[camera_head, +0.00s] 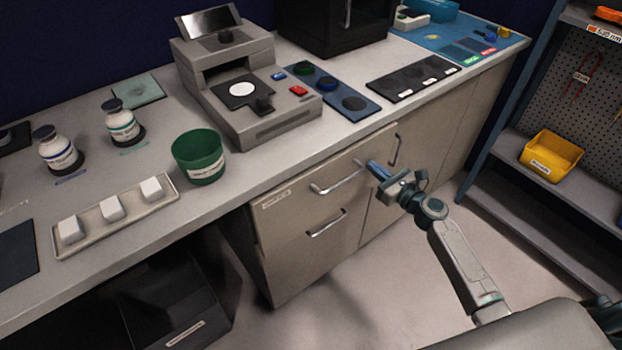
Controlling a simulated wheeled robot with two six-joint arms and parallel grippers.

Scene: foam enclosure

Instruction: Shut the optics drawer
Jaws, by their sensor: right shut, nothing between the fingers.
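The upper drawer front (300,200) is beige, with a small label at its upper left and a silver bar handle (338,180). It sits under the counter edge and looks nearly flush; I cannot tell whether a small gap is left. I cannot read the label, so I cannot confirm it is the optics drawer. My right gripper (374,168) is shut and empty, its blue fingers at the right end of that handle, in front of the drawer face. Whether they touch it is unclear. My left gripper is not in view.
A lower drawer handle (327,223) and a cabinet door handle (394,150) are close by. The counter above holds a grey instrument (250,95), a green cup (200,157) and bottles. A shelf with a yellow bin (551,155) stands right. The floor between is clear.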

